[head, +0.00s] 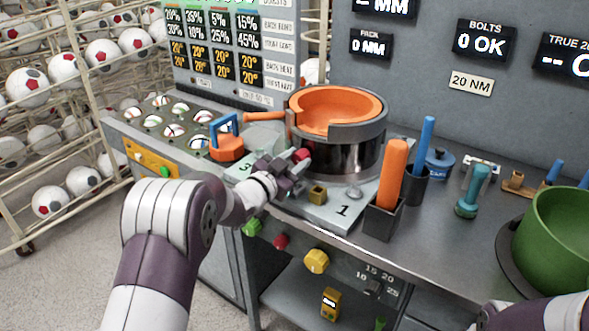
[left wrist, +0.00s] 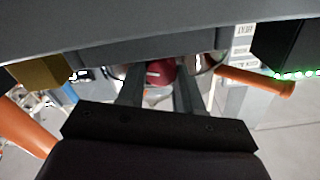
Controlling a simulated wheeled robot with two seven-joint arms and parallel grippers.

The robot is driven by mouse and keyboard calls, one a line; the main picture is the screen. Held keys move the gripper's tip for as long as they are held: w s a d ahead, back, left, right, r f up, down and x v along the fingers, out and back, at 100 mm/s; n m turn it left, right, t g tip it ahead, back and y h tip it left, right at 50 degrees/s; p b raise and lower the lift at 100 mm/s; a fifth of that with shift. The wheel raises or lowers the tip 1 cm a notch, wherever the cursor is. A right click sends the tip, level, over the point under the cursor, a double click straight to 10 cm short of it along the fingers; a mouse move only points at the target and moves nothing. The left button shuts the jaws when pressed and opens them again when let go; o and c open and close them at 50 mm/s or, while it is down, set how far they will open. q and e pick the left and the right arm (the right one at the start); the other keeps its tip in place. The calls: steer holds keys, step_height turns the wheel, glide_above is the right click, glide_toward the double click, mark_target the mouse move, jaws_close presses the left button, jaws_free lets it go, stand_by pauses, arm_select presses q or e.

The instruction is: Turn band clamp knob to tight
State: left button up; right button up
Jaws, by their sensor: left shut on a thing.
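The band clamp knob (head: 301,155) is a small red knob on the front left of the dark metal ring (head: 345,158) of the press. My left gripper (head: 290,168) reaches it from the front left and is shut on it. In the left wrist view the red knob (left wrist: 161,73) sits between the two grey fingers of my left gripper (left wrist: 160,85), with a pale mark on its face. The fingers partly cover the knob. Part of my right arm shows at the bottom right of the head view, but its gripper does not show.
An orange bowl (head: 335,105) sits inside the ring. An orange-handled tool (head: 390,172) stands in a dark holder right of the press. A blue-handled orange tool (head: 227,147) stands left. A green bowl (head: 560,240) is at the right.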

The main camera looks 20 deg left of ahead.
arm_select(q)
steer(key=m+b, duration=0.7)
steer(key=f+m+b, duration=0.1)
steer(key=m+b, duration=0.2)
steer(key=b, duration=0.1)
steer(key=shift+d+m, duration=0.1)
steer(key=shift+m, duration=0.3)
steer(key=shift+r+m+b, duration=0.2)
steer(key=shift+m+b, duration=1.3)
steer(key=shift+m, duration=0.2)
steer(key=shift+r, duration=0.1)
steer(key=o, duration=1)
steer(key=shift+o, duration=0.2)
steer(key=p+v, duration=0.1)
steer(key=v, duration=1.1)
steer(key=shift+s, duration=0.35)
